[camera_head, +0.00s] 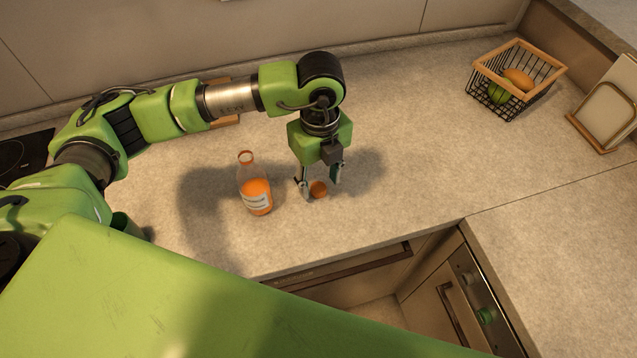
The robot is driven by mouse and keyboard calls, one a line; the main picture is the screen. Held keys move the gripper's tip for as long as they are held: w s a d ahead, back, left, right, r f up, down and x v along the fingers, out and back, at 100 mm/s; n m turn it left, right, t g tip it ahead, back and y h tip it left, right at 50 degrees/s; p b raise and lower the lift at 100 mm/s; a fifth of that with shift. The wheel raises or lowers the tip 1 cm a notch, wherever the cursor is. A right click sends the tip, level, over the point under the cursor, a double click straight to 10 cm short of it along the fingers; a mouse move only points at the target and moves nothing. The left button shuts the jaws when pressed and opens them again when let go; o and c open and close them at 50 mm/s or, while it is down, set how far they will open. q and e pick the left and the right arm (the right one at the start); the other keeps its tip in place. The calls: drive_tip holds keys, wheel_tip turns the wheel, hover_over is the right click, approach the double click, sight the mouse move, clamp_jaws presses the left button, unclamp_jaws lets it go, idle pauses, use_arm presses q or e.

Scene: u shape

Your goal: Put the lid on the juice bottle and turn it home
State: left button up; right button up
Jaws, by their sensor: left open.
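The juice bottle (255,190) stands upright on the counter, clear with orange juice and a pale label. Its mouth is uncovered and shows an orange-red ring. The small orange lid (318,189) lies on the counter a little to the right of the bottle. My left gripper (320,188) points down over the lid, with its fingers open on either side of it. I cannot tell whether the fingers touch the lid. My right gripper is not in view.
A wire basket with fruit (490,92) stands at the back right, beside a wooden rack (600,118) at the right edge. A dark hob (22,158) lies at the far left. The counter (420,140) right of my gripper is clear. An open drawer or cabinet front (340,268) is below the counter edge.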

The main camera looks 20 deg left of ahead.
use_arm(q)
drive_tip(key=shift+f, duration=1.1)
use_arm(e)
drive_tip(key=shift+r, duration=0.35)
use_arm(q)
drive_tip(key=c, duration=0.8)
drive_tip(key=shift+r, duration=0.1)
